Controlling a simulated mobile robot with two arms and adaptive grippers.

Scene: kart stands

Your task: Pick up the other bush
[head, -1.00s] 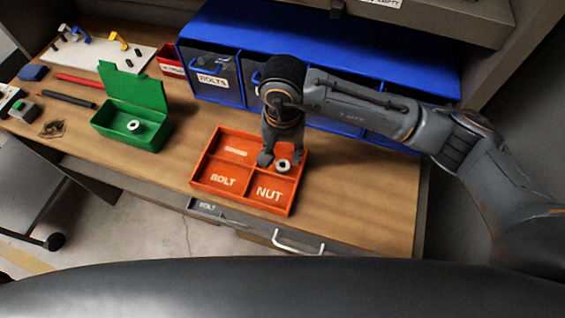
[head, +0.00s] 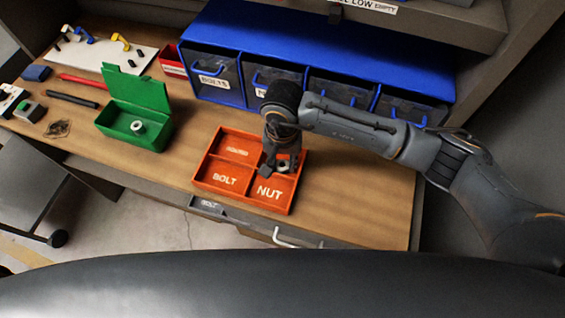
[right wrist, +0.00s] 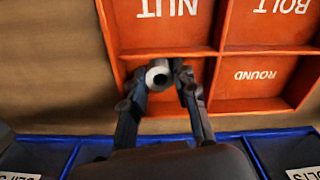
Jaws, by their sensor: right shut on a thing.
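My right gripper (head: 277,170) reaches down into the back right compartment of the orange tray (head: 242,192). It is shut on a grey metal bush, which shows between its fingers in the right wrist view (right wrist: 158,75), with its round hole facing the camera. In the head view the fingers mostly hide this bush. Another pale bush (head: 137,126) lies in the open green box (head: 160,141) to the left of the tray. My left gripper is not in view.
Blue drawer bins (head: 300,72) stand close behind the tray, under my right arm. The green box's lid (head: 138,90) stands raised. A white board (head: 105,58) with small parts lies at the back left. The wood right of the tray is clear.

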